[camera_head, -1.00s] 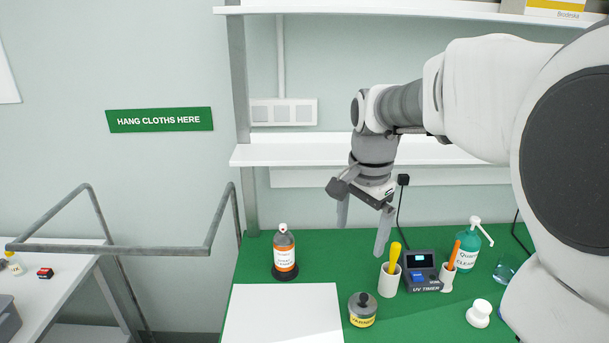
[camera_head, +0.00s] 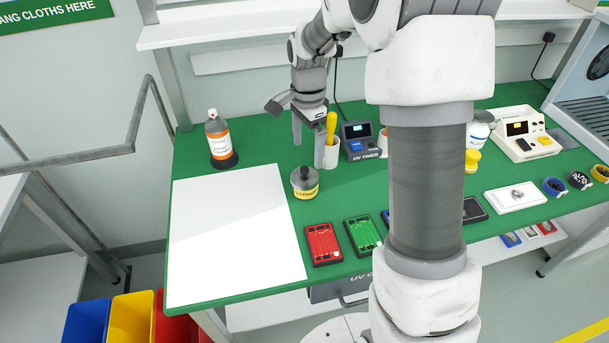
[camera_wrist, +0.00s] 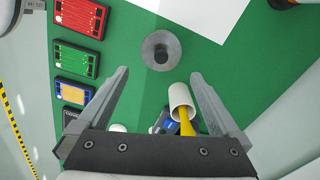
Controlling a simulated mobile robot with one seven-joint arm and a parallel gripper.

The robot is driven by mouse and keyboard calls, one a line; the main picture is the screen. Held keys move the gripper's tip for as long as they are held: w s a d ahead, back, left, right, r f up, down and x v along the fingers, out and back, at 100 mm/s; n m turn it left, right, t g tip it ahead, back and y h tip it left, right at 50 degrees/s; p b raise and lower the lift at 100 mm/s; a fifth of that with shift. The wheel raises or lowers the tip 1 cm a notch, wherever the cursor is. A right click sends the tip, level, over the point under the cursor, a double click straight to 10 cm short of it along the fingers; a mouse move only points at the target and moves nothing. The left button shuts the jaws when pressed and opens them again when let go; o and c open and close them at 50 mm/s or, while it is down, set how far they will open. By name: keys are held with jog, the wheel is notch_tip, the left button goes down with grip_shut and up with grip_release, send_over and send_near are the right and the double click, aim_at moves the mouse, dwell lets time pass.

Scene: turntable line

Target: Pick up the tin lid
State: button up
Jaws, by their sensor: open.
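The tin (camera_head: 304,190) stands upright on the green bench, with a yellow label and a grey lid (camera_head: 302,178) topped by a dark knob. In the wrist view the lid (camera_wrist: 149,51) shows from above as a grey disc. It lies beyond my fingertips, roughly centred between them across the picture. My gripper (camera_head: 308,149) is open and empty, pointing down above the bench, behind the tin in the head view. Both fingers also show in the wrist view (camera_wrist: 160,75), apart from the tin.
A white cup (camera_head: 332,155) with a yellow-handled tool stands close beside my gripper, before a UV timer (camera_head: 361,140). A white sheet (camera_head: 235,235) covers the bench's left. Red (camera_head: 322,245) and green (camera_head: 362,235) boards lie in front.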

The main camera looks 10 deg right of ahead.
jog(key=shift+a+f, duration=0.2)
jog(key=shift+f, duration=1.5)
jog(key=shift+a+f, duration=0.15)
jog(key=shift+f, duration=1.55)
jog(key=c, duration=1.3)
jog(key=shift+o, duration=0.2)
jog(key=shift+r, duration=0.6)
notch_tip(320, 180, up, 3)
jog(key=s+d+r, duration=0.7)
jog(key=d, duration=0.1)
jog(key=n+p, duration=0.5)
jog(key=p, duration=0.1)
send_over(305, 167)
jog(key=f, duration=0.3)
jog(key=shift+s+d+f, duration=0.1)
jog(key=shift+d+f, duration=0.1)
jog(key=shift+f, duration=0.2)
jog(key=shift+a+f+b, duration=0.2)
jog(key=shift+f+b, duration=2.3)
jog(key=shift+f, duration=0.9)
